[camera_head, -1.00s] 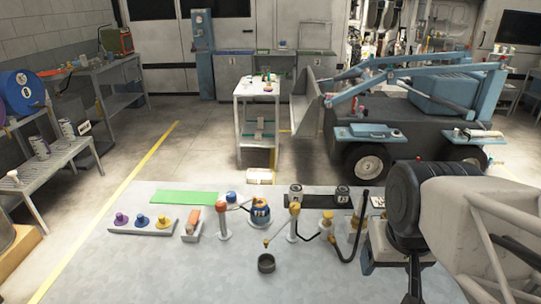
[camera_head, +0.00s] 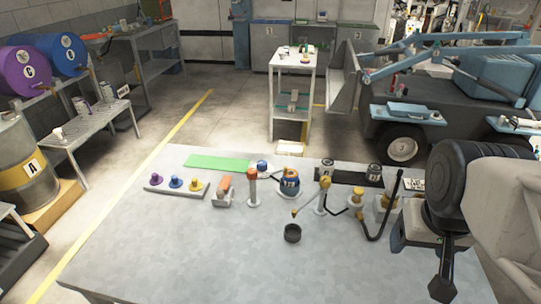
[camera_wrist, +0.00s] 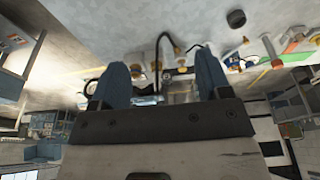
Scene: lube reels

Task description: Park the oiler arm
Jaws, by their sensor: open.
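A thin arm (camera_head: 308,205), probably the oiler arm, slopes down to the left from a yellow-topped post (camera_head: 324,183) on the grey bench. Its small yellow tip (camera_head: 294,213) hangs above and apart from a black cup (camera_head: 292,233). The cup also shows in the wrist view (camera_wrist: 236,18). A second post with an orange top (camera_head: 252,173) stands to the left. My gripper (camera_head: 422,265) is over the bench's right side, well right of the posts. In the wrist view my gripper (camera_wrist: 160,66) has its blue fingers wide apart with nothing between them.
A curved black hose (camera_head: 385,215) rises between the posts and my gripper. A blue-and-orange container (camera_head: 289,183), a green mat (camera_head: 215,163) and a tray of coloured knobs (camera_head: 177,186) lie toward the back. The front of the bench (camera_head: 200,255) is clear.

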